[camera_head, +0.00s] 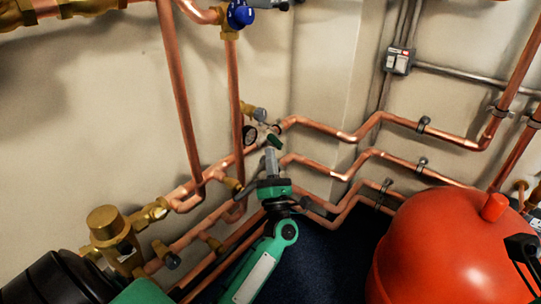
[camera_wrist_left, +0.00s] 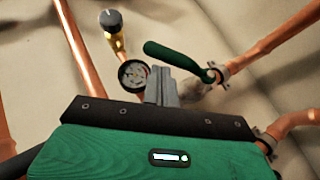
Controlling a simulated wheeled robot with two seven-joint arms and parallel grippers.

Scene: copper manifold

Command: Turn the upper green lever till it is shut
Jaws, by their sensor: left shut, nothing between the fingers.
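One green lever (camera_head: 275,141) shows in the head view, on the copper pipework near the wall corner, just above my left gripper's fingertips. In the left wrist view the green lever (camera_wrist_left: 172,57) slants from upper left down to its pivot on the right, at a copper pipe end. My left gripper (camera_head: 270,152) is shut and empty. Its fingers (camera_wrist_left: 161,84) stand just below the lever in the left wrist view; whether they touch it I cannot tell. No second green lever is visible. My right gripper is not in view.
A round gauge (camera_wrist_left: 132,73) sits left of the fingers, with a black-knobbed brass valve (camera_wrist_left: 111,22) above it. Copper pipes (camera_head: 345,136) run along the wall on both sides. A large red tank (camera_head: 450,255) stands at lower right. Dark blue floor (camera_head: 325,265) shows between.

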